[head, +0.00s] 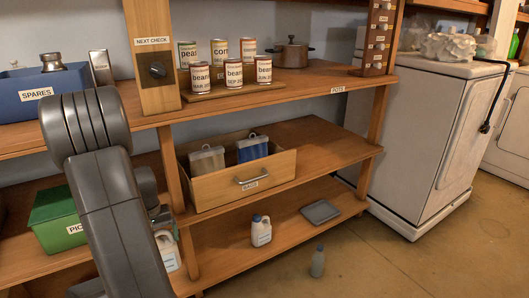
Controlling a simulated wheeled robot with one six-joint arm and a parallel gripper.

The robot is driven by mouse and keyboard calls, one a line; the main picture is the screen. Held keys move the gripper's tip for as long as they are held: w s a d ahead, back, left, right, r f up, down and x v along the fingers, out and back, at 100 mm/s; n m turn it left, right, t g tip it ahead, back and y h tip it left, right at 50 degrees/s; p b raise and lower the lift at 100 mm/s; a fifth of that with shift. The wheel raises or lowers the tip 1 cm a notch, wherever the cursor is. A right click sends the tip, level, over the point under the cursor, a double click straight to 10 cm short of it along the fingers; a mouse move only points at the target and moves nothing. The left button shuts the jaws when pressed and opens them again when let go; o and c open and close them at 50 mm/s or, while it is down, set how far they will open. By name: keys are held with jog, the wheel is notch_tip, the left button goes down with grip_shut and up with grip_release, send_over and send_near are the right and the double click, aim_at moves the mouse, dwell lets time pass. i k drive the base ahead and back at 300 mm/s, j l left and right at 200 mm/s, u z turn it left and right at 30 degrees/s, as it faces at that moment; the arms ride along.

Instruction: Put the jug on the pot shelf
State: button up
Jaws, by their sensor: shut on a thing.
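A white jug (168,254) with a label shows beside my arm, low at the left and partly hidden by it. My gripper (163,218) is at its top, shut on it; the fingertips are mostly hidden. I cannot tell whether the jug touches the lower shelf. A second white jug (261,231) with a dark blue cap stands upright on the bottom shelf, apart from my gripper. The pot shelf (338,90), labelled POTS, is the upper board and holds a lidded brown pot (291,54) at its back.
Several cans (234,74) stand on a low riser left of the pot. A grey tray (320,211) and a small bottle (318,261) are lower down.

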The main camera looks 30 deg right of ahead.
aim_at(302, 82)
jog(key=l, duration=0.5)
jog(key=k+l+u, duration=0.15)
jog(key=l, duration=0.85)
jog(key=u, duration=0.05)
